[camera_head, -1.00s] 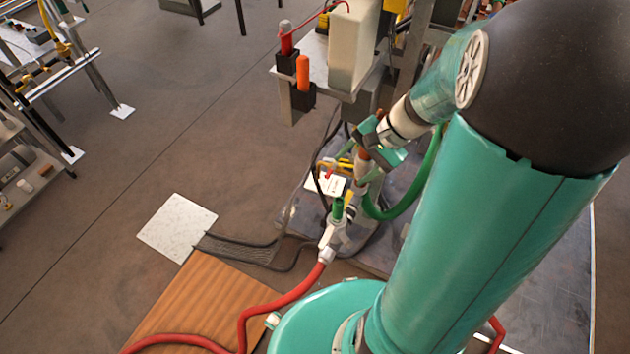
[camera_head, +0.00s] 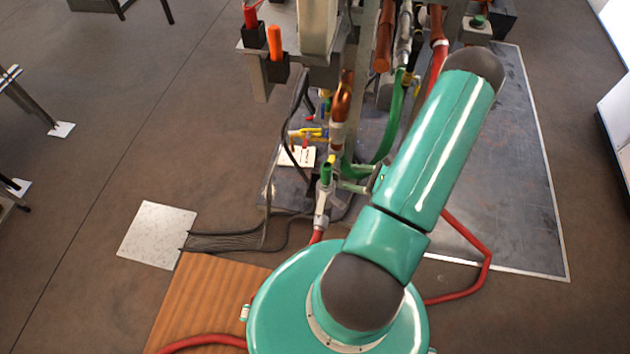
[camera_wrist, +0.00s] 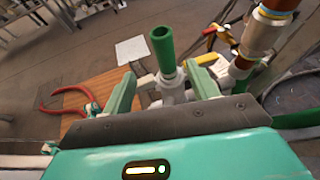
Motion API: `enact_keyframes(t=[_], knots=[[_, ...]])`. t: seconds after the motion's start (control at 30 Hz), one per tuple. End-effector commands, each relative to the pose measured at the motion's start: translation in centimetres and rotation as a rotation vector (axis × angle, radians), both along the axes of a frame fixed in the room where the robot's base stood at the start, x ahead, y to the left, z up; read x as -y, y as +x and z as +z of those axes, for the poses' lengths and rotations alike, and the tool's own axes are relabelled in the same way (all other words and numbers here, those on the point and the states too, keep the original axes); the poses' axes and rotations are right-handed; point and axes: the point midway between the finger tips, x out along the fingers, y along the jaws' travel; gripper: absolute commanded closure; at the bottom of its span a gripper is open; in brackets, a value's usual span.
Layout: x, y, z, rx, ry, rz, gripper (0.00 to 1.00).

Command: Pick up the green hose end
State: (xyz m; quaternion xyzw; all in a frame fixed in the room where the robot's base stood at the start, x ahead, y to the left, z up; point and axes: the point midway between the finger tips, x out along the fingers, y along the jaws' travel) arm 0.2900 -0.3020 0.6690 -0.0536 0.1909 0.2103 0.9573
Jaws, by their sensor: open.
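The green hose end (camera_head: 326,173) is a short upright green tube on top of a pale fitting (camera_head: 321,208) in the head view. In the wrist view the green hose end (camera_wrist: 163,48) rises beyond and between the two green fingers of my gripper (camera_wrist: 161,84). The fingers are apart, with nothing clamped between them. I cannot tell how deep the tube sits between them. In the head view my gripper (camera_head: 362,185) shows just right of the hose end, partly hidden behind my arm.
A copper pipe (camera_head: 341,103) and a curved green hose (camera_head: 387,138) stand close to the hose end. Yellow-handled valves (camera_head: 308,133) are behind it. A red hose (camera_head: 317,236) runs from the fitting. A wooden board (camera_head: 205,300) and a white plate (camera_head: 158,234) lie on the floor.

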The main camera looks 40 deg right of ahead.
Motion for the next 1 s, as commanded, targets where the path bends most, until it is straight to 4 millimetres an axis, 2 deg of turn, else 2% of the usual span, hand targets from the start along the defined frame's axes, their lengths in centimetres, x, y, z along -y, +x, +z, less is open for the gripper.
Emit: enact_keyframes(t=[0.07, 0.17, 0.5, 0.83, 1.0], knots=[[0.4, -0.7, -0.9, -0.002, 0.019, -0.038, 0.41], [0.4, -0.4, -1.4, -0.002, 0.023, -0.048, 0.41], [-1.4, 4.5, -3.7, -0.003, 0.023, -0.044, 0.41], [-2.6, 7.0, -4.9, -0.003, 0.021, -0.042, 0.41], [-3.4, 9.3, -6.1, -0.003, 0.022, -0.04, 0.41]])
